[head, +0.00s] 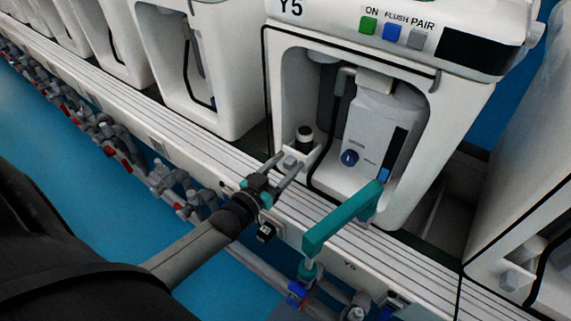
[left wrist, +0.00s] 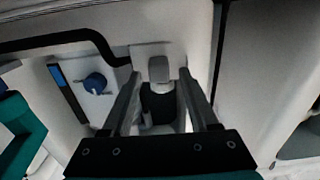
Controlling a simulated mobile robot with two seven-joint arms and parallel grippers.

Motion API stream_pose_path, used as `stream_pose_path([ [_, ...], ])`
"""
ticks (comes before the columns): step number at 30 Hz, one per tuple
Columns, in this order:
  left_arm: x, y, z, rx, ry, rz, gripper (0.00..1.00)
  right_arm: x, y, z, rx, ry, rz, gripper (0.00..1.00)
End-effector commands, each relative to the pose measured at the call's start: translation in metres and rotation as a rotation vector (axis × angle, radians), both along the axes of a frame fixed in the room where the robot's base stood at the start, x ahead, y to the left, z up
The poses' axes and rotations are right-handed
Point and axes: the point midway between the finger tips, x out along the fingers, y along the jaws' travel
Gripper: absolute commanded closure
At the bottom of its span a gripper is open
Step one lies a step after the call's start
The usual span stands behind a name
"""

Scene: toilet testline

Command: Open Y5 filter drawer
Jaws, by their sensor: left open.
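The white Y5 unit (head: 290,15) stands at the upper middle of the head view, with an open recess in its front. At the recess's lower left sits a small white part (head: 293,159) with a black cylinder (head: 304,137), which looks like the filter drawer. My left gripper (head: 297,163) is at this part, its fingers open. In the left wrist view the two fingers (left wrist: 160,85) reach to either side of the black cylinder (left wrist: 160,103) and its grey knob (left wrist: 159,69). Whether they touch it I cannot tell. My right gripper is not in view.
A teal bar (head: 340,217) stands just right of my left gripper, above the ribbed white ledge (head: 235,165). Pipes and valves (head: 170,185) run below the ledge. A blue knob (head: 349,158) is inside the recess. Similar white units stand on both sides. Blue floor is open at left.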

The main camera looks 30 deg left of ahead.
Motion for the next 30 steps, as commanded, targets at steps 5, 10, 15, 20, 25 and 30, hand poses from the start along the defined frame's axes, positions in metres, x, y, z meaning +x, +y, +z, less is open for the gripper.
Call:
stream_pose_path([
  [5, -0.0001, 0.0001, 0.0001, 0.0, 0.0, 0.0, 0.58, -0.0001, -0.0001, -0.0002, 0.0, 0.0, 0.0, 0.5],
  [10, -0.0002, 0.0001, 0.0001, 0.0, 0.0, 0.0, 0.77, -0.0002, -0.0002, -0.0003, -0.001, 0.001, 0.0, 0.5],
  [15, -0.0003, 0.0001, 0.0, 0.0, 0.0, 0.0, 0.96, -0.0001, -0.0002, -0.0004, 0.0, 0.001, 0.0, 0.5],
  [20, -0.0003, 0.0, 0.0, 0.0, 0.0, 0.0, 1.0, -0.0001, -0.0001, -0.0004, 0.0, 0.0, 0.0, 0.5],
  [25, -0.0003, 0.0, -0.0001, 0.0, 0.0, 0.0, 1.0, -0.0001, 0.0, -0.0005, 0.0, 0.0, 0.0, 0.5],
  [30, -0.0003, 0.0, -0.0001, 0.0, 0.0, 0.0, 1.0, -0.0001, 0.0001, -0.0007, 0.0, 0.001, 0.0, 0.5],
])
